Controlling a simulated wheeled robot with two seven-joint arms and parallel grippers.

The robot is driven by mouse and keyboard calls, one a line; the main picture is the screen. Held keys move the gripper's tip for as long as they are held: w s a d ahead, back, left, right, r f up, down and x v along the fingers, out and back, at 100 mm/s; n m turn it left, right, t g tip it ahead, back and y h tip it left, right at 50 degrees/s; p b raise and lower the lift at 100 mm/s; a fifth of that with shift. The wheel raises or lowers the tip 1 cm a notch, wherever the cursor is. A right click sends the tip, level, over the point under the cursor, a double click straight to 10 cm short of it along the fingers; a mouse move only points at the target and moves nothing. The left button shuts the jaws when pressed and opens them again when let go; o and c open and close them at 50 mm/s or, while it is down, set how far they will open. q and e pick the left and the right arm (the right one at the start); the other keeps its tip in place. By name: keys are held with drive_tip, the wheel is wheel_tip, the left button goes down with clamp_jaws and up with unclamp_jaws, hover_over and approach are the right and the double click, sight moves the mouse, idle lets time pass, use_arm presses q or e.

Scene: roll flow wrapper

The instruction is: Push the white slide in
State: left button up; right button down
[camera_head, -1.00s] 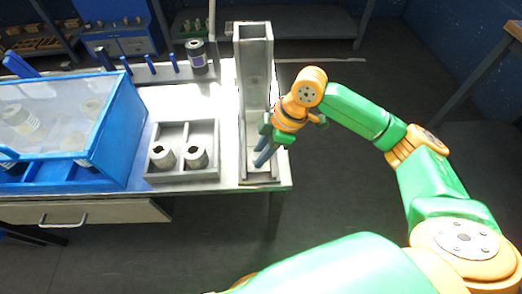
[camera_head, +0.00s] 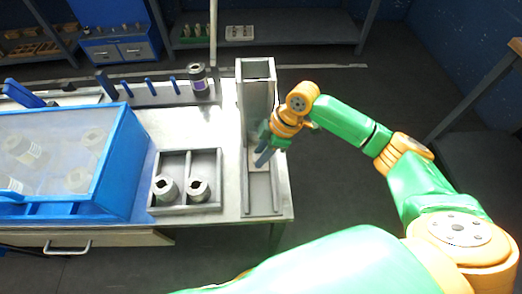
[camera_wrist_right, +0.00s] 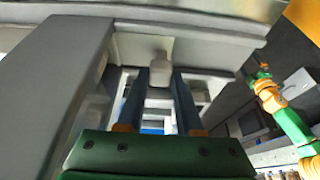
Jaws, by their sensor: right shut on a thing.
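The white slide (camera_head: 254,155) sits in the floor channel at the foot of the tall grey chute (camera_head: 257,100), in the head view. My right gripper (camera_head: 263,157) reaches in from the right and is low at the slide. In the right wrist view, its two blue fingers stand on either side of a pale knob (camera_wrist_right: 160,70) in front of a light plate, and they are shut on it. The slide's far part is hidden inside the chute and behind the gripper. My left gripper is not in view.
Left of the chute, a grey divided tray (camera_head: 185,206) holds two grey cylinders. A blue clear-lidded case (camera_head: 125,165) stands farther left. A dark cylinder (camera_head: 198,78) stands at the table's back. The channel's front end (camera_head: 263,195) is bare.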

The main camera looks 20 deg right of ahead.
drive_tip(key=shift+w+r, duration=0.1)
drive_tip(key=shift+w, duration=0.1)
drive_tip(key=c, duration=0.7)
unclamp_jaws()
drive_tip(key=shift+c, duration=0.2)
drive_tip(key=shift+o, duration=0.9)
drive_tip(key=shift+w, duration=0.1)
drive_tip(key=v, duration=0.6)
drive_tip(key=shift+d+r, duration=0.3)
drive_tip(key=shift+r, duration=0.05)
